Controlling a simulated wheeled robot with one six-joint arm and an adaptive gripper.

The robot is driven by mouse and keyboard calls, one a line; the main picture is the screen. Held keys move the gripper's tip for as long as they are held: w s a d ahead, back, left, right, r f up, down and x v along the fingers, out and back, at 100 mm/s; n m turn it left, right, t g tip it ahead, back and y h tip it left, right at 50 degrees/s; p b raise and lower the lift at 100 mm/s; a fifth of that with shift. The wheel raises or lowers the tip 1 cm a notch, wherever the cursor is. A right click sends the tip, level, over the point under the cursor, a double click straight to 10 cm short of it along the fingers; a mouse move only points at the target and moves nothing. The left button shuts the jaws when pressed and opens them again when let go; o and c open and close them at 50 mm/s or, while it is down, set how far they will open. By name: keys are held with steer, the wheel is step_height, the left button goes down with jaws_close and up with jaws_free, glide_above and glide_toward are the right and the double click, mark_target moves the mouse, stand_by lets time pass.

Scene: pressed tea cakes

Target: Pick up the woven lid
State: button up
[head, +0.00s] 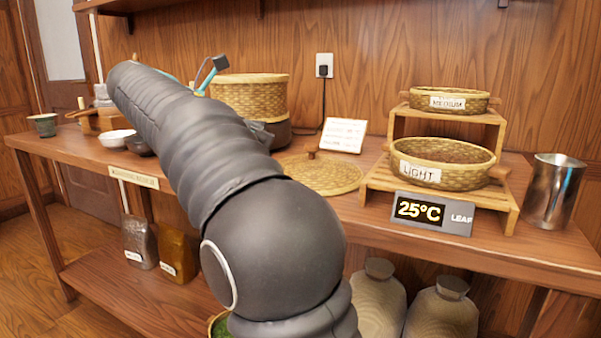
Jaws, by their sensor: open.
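The woven lid (325,175) is a flat, round, tan wicker disc with a small wooden knob. It lies on the table, left of the wooden stand. My arm crosses the view from lower right to upper left. The gap to the lid cannot be judged.
A white card (343,135) stands just behind the lid. The stepped stand (450,130) holds the MEDIUM basket (450,98) and LIGHT basket (440,160), with a 25°C display (431,213) in front. A metal cup (554,192) stands right. White bowls (117,138) are left.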

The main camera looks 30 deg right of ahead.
mark_target(311, 144)
steer(key=shift+g, duration=0.3)
steer(key=b+x, duration=0.1)
steer(key=x, duration=0.3)
steer(key=w+b+x, duration=0.1)
steer(key=x, duration=0.3)
steer(key=b+x, duration=0.2)
steer(key=x, duration=0.3)
steer(key=shift+w+d+r, duration=0.3)
steer(key=shift+d+r, duration=0.05)
jaws_close()
